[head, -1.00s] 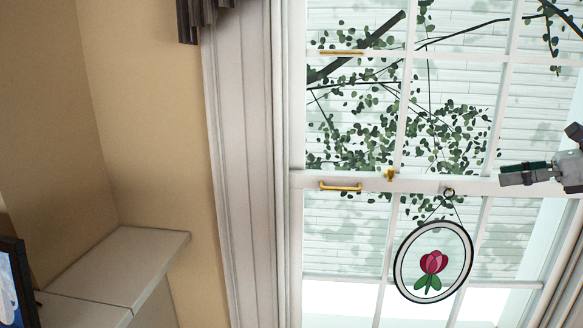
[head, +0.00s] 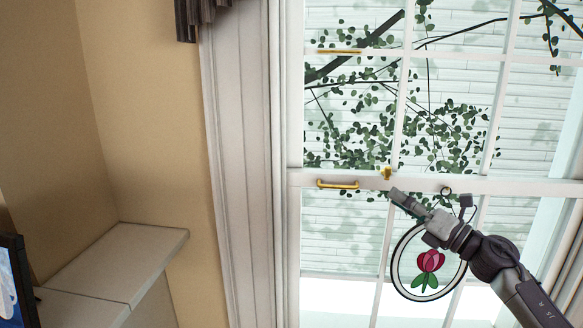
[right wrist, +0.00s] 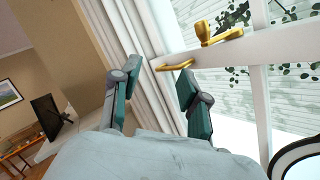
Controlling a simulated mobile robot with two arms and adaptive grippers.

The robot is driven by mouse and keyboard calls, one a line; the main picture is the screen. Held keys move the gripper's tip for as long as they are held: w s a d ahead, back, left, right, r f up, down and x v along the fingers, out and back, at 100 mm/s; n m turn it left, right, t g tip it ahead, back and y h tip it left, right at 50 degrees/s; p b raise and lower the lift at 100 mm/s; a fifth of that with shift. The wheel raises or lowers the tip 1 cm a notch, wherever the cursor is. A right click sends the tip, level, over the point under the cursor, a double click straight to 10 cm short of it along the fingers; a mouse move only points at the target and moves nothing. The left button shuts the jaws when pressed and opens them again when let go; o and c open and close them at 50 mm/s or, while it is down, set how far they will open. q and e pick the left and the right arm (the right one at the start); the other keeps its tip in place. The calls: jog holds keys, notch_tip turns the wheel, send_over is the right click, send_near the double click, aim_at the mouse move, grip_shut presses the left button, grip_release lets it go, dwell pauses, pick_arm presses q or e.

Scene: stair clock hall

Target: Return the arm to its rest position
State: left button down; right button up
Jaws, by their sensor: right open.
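My right gripper (head: 398,194) reaches in from the lower right of the head view, in front of the window. Its fingertips point up and left, just below the window's middle rail (head: 350,177). In the right wrist view the two fingers (right wrist: 158,76) stand apart with nothing between them, so it is open and empty. The arm covers the upper right of a round hanging glass ornament (head: 430,262) with a red tulip. I cannot tell whether they touch. My left gripper is not in view.
A brass handle (head: 338,185) and a brass latch (head: 387,173) sit on the middle rail, left of the gripper. A stone-like ledge (head: 115,262) juts from the wall at lower left, beside a dark-framed screen or picture (head: 20,285).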

jog(key=s+f+m+g+h, duration=0.1)
jog(key=s+f+m+h, duration=0.75)
jog(key=f+m, duration=0.55)
jog(key=s+f+m+g+h, duration=0.1)
jog(key=s+f+m+h, duration=0.6)
jog(key=s+f+m, duration=0.5)
jog(key=s+a+f+m+g+y, duration=0.15)
jog(key=s+f+m+g, duration=0.3)
jog(key=s, duration=0.75)
jog(key=s+a+f+m+g, duration=0.2)
jog(key=s+f+m+g, duration=0.3)
jog(key=s, duration=0.6)
notch_tip(320, 180, down, 30)
jog(key=s+n+g+b, duration=0.1)
jog(key=g+b, duration=0.1)
jog(key=b, duration=0.1)
jog(key=s+d+f+b, duration=0.1)
jog(key=s+d+f, duration=0.1)
jog(key=s+f, duration=1.5)
jog(key=shift+d+f+g+b, duration=0.35)
jog(key=shift+f, duration=0.35)
